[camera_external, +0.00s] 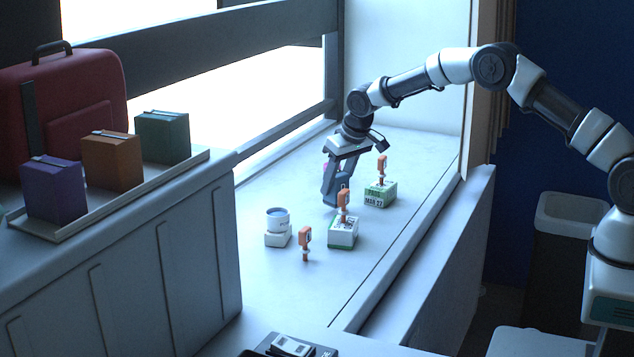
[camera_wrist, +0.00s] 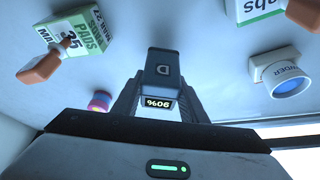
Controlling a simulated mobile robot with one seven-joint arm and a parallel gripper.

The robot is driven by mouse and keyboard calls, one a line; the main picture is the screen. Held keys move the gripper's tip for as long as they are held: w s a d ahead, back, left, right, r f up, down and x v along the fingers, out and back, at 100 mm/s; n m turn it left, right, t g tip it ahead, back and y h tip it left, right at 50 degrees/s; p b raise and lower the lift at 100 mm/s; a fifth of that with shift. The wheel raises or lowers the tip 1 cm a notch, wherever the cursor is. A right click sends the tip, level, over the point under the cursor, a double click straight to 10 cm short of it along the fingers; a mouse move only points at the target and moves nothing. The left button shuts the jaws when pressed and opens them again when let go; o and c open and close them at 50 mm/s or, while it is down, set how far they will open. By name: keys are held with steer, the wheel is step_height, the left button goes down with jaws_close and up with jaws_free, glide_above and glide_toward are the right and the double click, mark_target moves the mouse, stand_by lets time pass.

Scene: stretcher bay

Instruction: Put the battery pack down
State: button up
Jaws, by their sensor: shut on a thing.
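The battery pack is a dark grey block with a letter on its face and a lit display reading 90%; it sits between my fingers in the wrist view (camera_wrist: 163,66). My gripper (camera_wrist: 157,100) is shut on it. In the external view my gripper (camera_external: 337,180) points down over the pale window ledge (camera_external: 280,285), behind the front white-and-green box. The battery pack (camera_external: 329,191) shows there as a grey shape low between the fingers. It is at or just above the ledge; I cannot tell whether it touches.
Close by stand a PADS box (camera_external: 380,196) and another white-and-green box (camera_external: 342,237), each topped by an orange-handled item. The front ledge is clear.

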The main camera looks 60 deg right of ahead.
steer(key=shift+f, duration=0.95)
steer(key=shift+f, duration=0.1)
steer(key=shift+f, duration=0.15)
steer(key=o, duration=1.4)
